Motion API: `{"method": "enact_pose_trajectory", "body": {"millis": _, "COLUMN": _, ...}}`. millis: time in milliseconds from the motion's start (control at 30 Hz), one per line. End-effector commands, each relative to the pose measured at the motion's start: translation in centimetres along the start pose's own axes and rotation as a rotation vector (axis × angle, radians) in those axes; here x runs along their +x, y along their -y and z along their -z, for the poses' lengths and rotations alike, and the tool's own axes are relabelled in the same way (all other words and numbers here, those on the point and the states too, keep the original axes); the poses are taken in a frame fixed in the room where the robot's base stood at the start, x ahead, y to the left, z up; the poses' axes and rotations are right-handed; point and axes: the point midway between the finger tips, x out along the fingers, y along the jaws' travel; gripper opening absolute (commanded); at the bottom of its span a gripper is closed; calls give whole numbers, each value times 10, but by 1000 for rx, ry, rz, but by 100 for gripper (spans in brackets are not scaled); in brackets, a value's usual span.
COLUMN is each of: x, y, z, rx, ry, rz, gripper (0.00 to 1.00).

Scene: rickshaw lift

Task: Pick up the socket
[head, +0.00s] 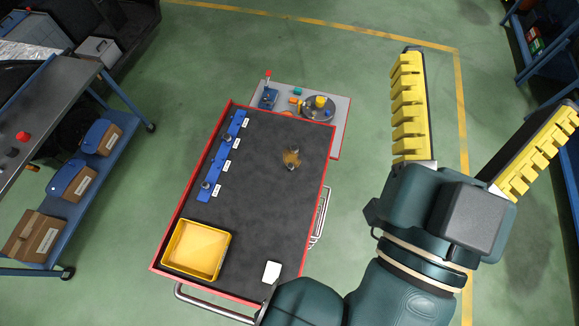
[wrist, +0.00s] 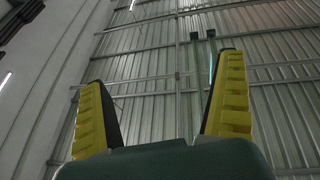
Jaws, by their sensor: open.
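A small brown and dark metallic object (head: 291,158), perhaps the socket, lies on the black top of the red cart (head: 262,205). It is too small and blurred to identify. Blue holders (head: 221,156) with small dark metal pieces and white labels run along the cart's left side; I cannot tell whether these pieces are sockets. My gripper (head: 490,80) is open and empty, with wide-spread yellow ridged fingers, to the right of the cart. In the wrist view my gripper (wrist: 162,70) has nothing between its fingers, and no socket shows.
A yellow tray (head: 197,250) sits at the cart's near left corner, with a white item (head: 271,272) to its right. A grey panel (head: 327,112) with small parts adjoins the far end. A blue shelf (head: 75,200) with boxes stands left. Green floor is clear between them.

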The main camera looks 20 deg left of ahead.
Motion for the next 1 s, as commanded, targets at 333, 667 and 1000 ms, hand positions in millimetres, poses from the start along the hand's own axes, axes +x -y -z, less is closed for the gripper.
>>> {"method": "enact_pose_trajectory", "body": {"millis": 333, "x": 0, "y": 0, "z": 0, "rx": 0, "ry": 0, "rz": 0, "gripper": 100}}
{"method": "enact_pose_trajectory", "body": {"millis": 667, "x": 0, "y": 0, "z": 0, "rx": 0, "ry": 0, "rz": 0, "gripper": 61}}
{"method": "enact_pose_trajectory", "body": {"millis": 1000, "x": 0, "y": 2, "z": 0, "rx": 228, "ry": 0, "rz": 7, "gripper": 61}}
